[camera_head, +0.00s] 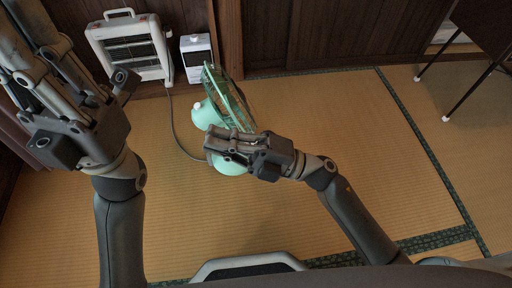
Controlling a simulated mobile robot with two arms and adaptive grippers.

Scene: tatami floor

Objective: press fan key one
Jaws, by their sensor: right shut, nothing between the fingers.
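A mint-green fan (204,115) stands on the tatami near the back wall, its round cage turned to the right. My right gripper (211,146) is shut and empty, and it lies over the fan's base (229,169) in the picture. It hides much of the base and any keys on it; I cannot tell whether the fingers touch. My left gripper (18,75) is raised at the upper left, away from the fan, with its fingers pointing up the picture; the frame does not show clearly whether it is open or shut.
A white heater (130,47) and a small white box-shaped device (196,57) stand behind the fan by the wooden wall. A dark cord (176,130) runs on the floor left of the fan. A dark thin-legged table (488,25) is at the upper right. The tatami (390,150) to the right is clear.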

